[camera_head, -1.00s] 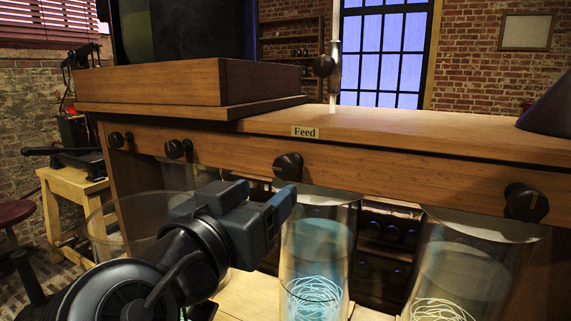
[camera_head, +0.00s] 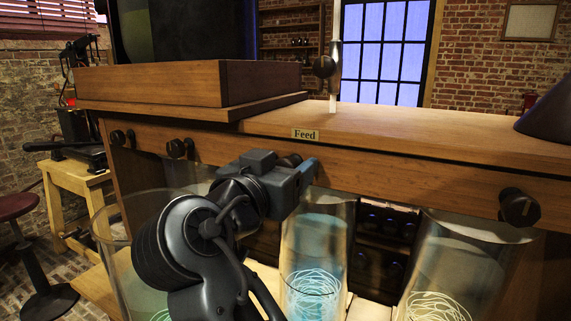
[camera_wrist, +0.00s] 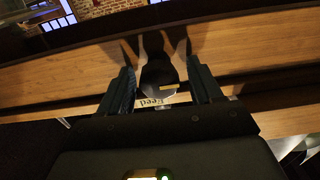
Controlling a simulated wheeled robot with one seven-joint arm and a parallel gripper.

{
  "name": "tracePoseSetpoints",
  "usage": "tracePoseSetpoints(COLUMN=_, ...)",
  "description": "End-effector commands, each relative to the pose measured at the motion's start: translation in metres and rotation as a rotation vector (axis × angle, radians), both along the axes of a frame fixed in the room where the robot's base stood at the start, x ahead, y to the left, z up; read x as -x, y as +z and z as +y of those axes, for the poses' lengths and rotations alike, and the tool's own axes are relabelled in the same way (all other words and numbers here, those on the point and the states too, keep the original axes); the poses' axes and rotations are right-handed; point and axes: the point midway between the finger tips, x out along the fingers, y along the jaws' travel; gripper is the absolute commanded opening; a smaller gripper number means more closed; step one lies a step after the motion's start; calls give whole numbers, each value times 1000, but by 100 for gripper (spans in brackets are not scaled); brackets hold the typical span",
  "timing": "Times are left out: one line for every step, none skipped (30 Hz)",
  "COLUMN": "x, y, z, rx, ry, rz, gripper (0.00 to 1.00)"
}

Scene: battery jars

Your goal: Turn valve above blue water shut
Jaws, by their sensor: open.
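The glass jar of blue water (camera_head: 318,250) stands under the wooden bench front, with pale tangled strands in it. The dark round valve knob (camera_head: 290,160) above it is mostly hidden by my gripper (camera_head: 308,172) in the head view. In the wrist view my gripper (camera_wrist: 158,60) is open, one finger on each side of the dark knob (camera_wrist: 159,77). A pale mark shows on the knob's face. I cannot tell whether the fingers touch it.
A "Feed" label (camera_head: 305,134) sits above the knob. Other knobs are at the left (camera_head: 178,148) and right (camera_head: 520,206) of the wooden front. A clear jar (camera_head: 455,270) stands at right. A greenish jar (camera_head: 115,255) is partly behind my arm.

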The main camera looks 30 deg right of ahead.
Motion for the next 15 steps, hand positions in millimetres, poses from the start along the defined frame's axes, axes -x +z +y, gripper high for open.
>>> tracePoseSetpoints(x=0, y=0, z=0, rx=0, ry=0, rz=0, gripper=64)
tracePoseSetpoints(x=0, y=0, z=0, rx=0, ry=0, rz=0, gripper=64)
tracePoseSetpoints(x=0, y=0, z=0, rx=0, ry=0, rz=0, gripper=64)
tracePoseSetpoints(x=0, y=0, z=0, rx=0, ry=0, rz=0, gripper=62)
tracePoseSetpoints(x=0, y=0, z=0, rx=1, ry=0, rz=1, gripper=59)
tracePoseSetpoints(x=0, y=0, z=0, rx=1, ry=0, rz=1, gripper=55)
tracePoseSetpoints(x=0, y=0, z=0, rx=1, ry=0, rz=1, gripper=52)
tracePoseSetpoints(x=0, y=0, z=0, rx=1, ry=0, rz=1, gripper=49)
tracePoseSetpoints(x=0, y=0, z=0, rx=1, ry=0, rz=1, gripper=45)
tracePoseSetpoints(x=0, y=0, z=0, rx=1, ry=0, rz=1, gripper=42)
tracePoseSetpoints(x=0, y=0, z=0, rx=1, ry=0, rz=1, gripper=40)
tracePoseSetpoints(x=0, y=0, z=0, rx=1, ry=0, rz=1, gripper=36)
tracePoseSetpoints(x=0, y=0, z=0, rx=1, ry=0, rz=1, gripper=33)
tracePoseSetpoints(x=0, y=0, z=0, rx=1, ry=0, rz=1, gripper=30)
tracePoseSetpoints(x=0, y=0, z=0, rx=1, ry=0, rz=1, gripper=26)
